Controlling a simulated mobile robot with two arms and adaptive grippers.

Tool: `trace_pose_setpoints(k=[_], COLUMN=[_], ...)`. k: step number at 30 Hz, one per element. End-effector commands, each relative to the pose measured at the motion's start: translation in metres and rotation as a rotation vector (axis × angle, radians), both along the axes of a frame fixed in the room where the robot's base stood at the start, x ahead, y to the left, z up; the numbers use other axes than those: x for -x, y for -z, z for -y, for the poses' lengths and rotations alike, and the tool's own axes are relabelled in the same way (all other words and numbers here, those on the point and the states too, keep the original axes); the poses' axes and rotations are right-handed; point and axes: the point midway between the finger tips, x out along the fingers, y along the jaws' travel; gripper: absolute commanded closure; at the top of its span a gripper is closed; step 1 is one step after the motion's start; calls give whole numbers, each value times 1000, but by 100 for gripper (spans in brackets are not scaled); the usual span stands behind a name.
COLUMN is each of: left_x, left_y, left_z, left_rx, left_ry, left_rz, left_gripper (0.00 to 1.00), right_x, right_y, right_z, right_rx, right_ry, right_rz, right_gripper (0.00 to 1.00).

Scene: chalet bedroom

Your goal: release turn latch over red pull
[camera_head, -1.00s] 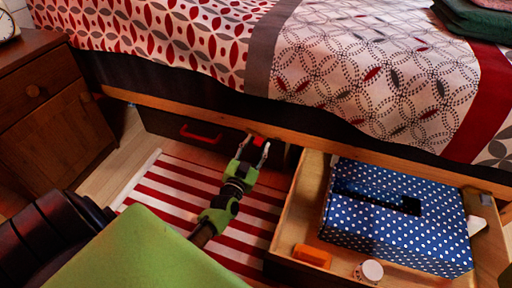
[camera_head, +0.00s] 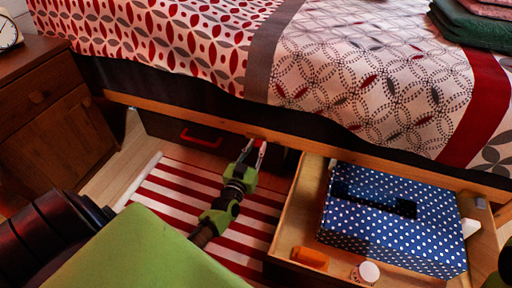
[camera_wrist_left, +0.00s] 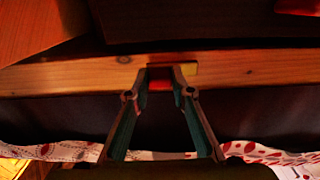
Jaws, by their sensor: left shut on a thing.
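The turn latch is a small red piece (camera_head: 258,141) on the wooden bed rail; it also shows as a red block (camera_wrist_left: 160,85) between my fingers in the left wrist view. My left gripper (camera_head: 256,149) is shut on it, with a fingertip on each side (camera_wrist_left: 164,76). A yellowish strip (camera_wrist_left: 190,69) shows beside the fingertips on the rail. The red pull (camera_head: 201,137) is on the front of the dark drawer (camera_head: 160,126), left of the gripper and below the rail. That drawer looks closed. My right gripper's fingers are out of view.
An open drawer (camera_head: 288,222) stands right of my left arm, holding a blue dotted box (camera_head: 390,235), an orange block (camera_head: 310,257) and a white-lidded jar (camera_head: 366,272). A striped red-white rug (camera_head: 165,185) lies before the closed drawer. A nightstand (camera_head: 50,120) stands at left.

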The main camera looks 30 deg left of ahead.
Motion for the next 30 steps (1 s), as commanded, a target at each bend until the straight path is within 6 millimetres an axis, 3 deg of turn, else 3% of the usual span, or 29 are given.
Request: trace_pose_setpoints(k=[4, 5, 6, 7, 20, 30], left_x=[0, 0, 0, 0, 6, 66], left_y=[0, 0, 0, 0, 1, 2], left_z=[0, 0, 0, 0, 2, 16], left_rx=[2, 2, 1, 1, 0, -1], left_ry=[0, 0, 0, 0, 0, -1], left_rz=[1, 1, 2, 2, -1, -2], left_gripper=[100, 76, 65, 61, 61, 61], right_x=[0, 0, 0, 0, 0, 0], right_y=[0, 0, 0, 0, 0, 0], right_z=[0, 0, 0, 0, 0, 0], right_rx=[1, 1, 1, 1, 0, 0], right_ry=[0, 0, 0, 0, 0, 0], right_rz=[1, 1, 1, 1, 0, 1], right_gripper=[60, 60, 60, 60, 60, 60])
